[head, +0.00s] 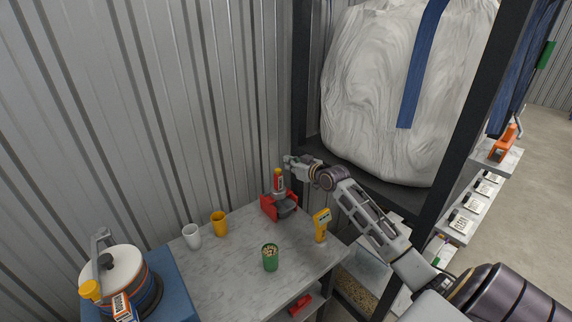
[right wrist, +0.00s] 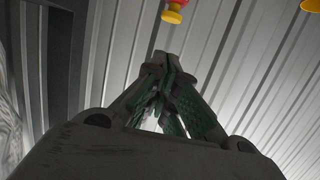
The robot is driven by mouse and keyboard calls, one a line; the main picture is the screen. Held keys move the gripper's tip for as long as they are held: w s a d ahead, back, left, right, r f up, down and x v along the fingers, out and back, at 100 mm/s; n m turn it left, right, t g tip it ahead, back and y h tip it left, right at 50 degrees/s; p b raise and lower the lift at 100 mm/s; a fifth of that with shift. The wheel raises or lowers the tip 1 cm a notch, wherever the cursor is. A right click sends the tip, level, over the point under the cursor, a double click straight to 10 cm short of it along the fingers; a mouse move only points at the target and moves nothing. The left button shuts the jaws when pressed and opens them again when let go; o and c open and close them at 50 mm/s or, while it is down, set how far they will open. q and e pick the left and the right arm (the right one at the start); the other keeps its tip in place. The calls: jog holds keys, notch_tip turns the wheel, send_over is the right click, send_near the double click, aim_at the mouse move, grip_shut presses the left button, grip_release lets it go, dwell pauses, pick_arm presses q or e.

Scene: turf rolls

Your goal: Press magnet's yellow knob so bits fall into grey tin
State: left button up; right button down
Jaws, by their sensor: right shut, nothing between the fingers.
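The magnet (head: 279,184) stands upright at the red stand (head: 269,208), with its yellow knob (head: 278,171) on top. The grey tin (head: 287,207) appears as a dark grey shape at the front of the stand; its inside cannot be made out. My right gripper (head: 288,159) is shut and empty, just above and slightly right of the knob, seemingly apart from it. In the right wrist view the closed fingertips (right wrist: 166,58) point up, and a yellow and red knob (right wrist: 172,14) shows beyond them at the top edge. My left gripper is out of view.
On the grey table (head: 215,275) stand a white cup (head: 192,237), a yellow cup (head: 219,224), a green tin of bits (head: 270,258) and a yellow device (head: 321,226). A black shelf post (head: 301,75) and a big white bag (head: 400,90) rise behind.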

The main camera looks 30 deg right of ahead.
jog(key=shift+b+v, duration=0.45)
jog(key=shift+v, duration=1.6)
